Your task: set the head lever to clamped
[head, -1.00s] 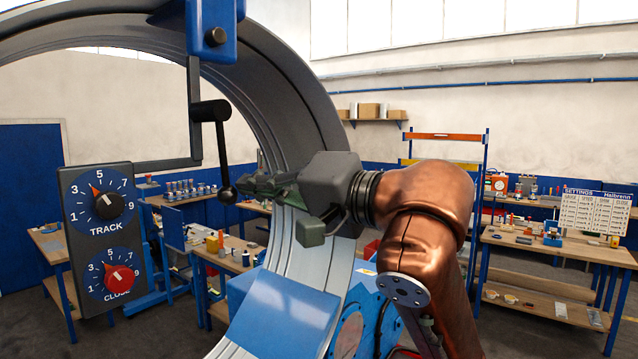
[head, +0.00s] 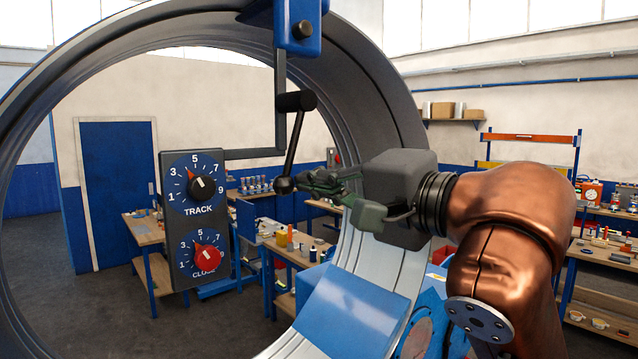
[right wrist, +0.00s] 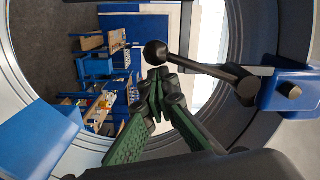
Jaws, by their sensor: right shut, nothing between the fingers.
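The head lever (head: 291,140) is a black rod with a ball knob (head: 284,185), hanging from a black hub (head: 296,101) under a blue block. It leans down and slightly left in the head view. In the right wrist view the knob (right wrist: 156,53) is just beyond the fingertips. My right gripper (head: 306,183) is shut and empty, its green fingers at the knob's right side. It seems to touch the knob, but contact is not certain. The fingers also show in the right wrist view (right wrist: 157,80). My left gripper is not in view.
A large grey ring (head: 405,100) surrounds the lever area. A panel with TRACK and CLOSE dials (head: 193,222) hangs left of the lever on a bracket. A blue block (head: 350,308) sits low on the ring. Workbenches stand behind.

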